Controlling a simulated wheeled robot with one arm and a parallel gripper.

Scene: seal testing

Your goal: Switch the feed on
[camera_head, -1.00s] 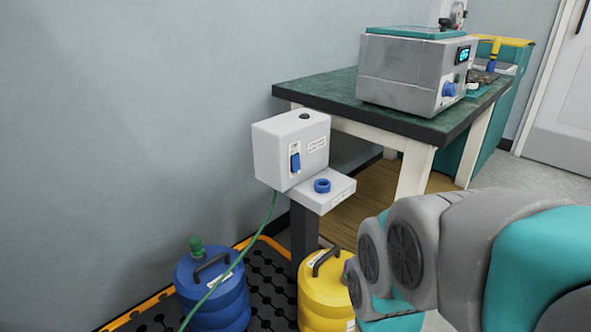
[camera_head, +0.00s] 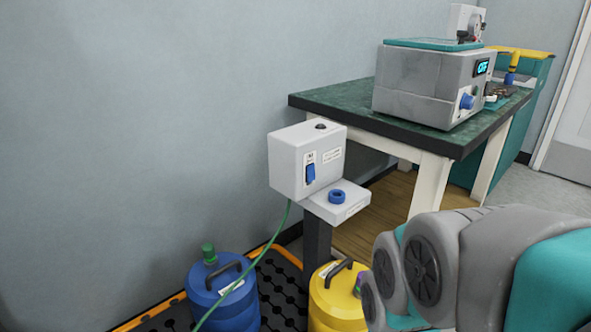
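A pale grey box (camera_head: 285,163) stands on a dark post left of the bench. On its front is a blue rocker switch (camera_head: 310,173) on a white labelled plate. A dark round button or lamp (camera_head: 320,126) sits on top of the box. A small shelf (camera_head: 352,204) juts out below it and carries a blue ring (camera_head: 336,196). A green hose runs from the box down to the left. My arm fills the lower right, right of the box and apart from it. My gripper is not in view.
A green-topped bench (camera_head: 345,105) behind the box carries a grey machine (camera_head: 420,88). The wall is close on the left.

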